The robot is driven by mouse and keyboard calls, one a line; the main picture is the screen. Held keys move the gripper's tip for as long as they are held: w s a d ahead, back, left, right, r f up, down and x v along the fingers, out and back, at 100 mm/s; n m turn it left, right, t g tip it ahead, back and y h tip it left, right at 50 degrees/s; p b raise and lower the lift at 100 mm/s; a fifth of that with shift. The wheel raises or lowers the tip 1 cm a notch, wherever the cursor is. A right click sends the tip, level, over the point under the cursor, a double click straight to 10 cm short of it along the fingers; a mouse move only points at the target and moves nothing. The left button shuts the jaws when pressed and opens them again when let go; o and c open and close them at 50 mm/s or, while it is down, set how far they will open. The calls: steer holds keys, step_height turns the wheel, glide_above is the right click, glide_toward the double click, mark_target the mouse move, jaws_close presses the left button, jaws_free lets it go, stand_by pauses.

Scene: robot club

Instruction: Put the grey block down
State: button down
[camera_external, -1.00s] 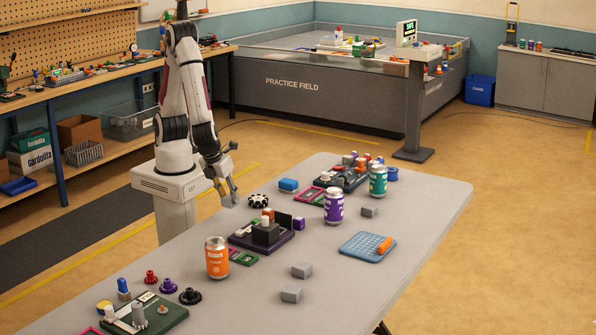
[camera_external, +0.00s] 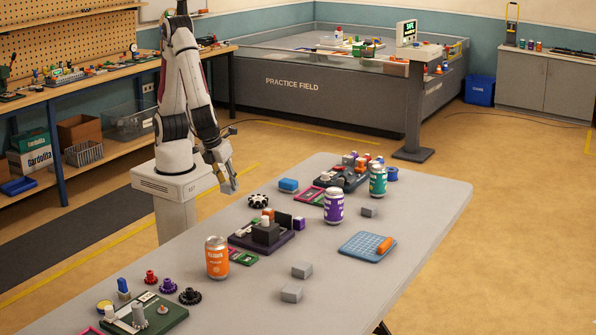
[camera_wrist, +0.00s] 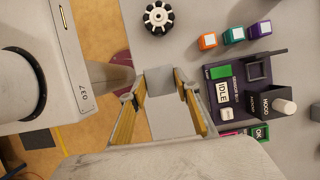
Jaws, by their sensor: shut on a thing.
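My gripper (camera_external: 228,182) is raised at the table's left edge, beside my base. In the wrist view my gripper (camera_wrist: 163,95) has its yellow-padded fingers closed on a grey block (camera_wrist: 172,118), which sits between them. The block is small and hard to make out in the external view. It is held in the air, apart from the grey table (camera_external: 345,295). Loose grey blocks also lie on the table: two near the front, one (camera_external: 302,270) behind the other (camera_external: 291,294), and one (camera_external: 369,211) farther back.
A black-and-white wheel (camera_external: 258,200) and a dark device tray (camera_external: 275,242) lie close to my gripper. An orange can (camera_external: 217,258), a purple can (camera_external: 334,206) and a teal can (camera_external: 378,180) stand upright. A blue grid mat (camera_external: 362,250) holds an orange piece. The right front tabletop is clear.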

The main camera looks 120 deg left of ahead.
stand_by(0.4)
steer(key=w+d+m+t, duration=0.25)
steer(key=w+m, duration=0.35)
steer(key=w, duration=1.9)
steer(key=w+a+m+h, duration=0.1)
steer(key=w+a+m, duration=0.2)
steer(key=w, duration=0.7)
steer(key=w+a+r+m+t+h, duration=0.1)
steer(key=w+a+m, duration=0.3)
steer(key=w, duration=0.7)
steer(key=shift+w+a+r+h, duration=0.25)
steer(key=shift+a+h, duration=0.05)
steer(key=shift+a, duration=0.65)
steer(key=shift+t, duration=0.25)
steer(key=shift+f, duration=0.1)
steer(key=shift+f, duration=2.4)
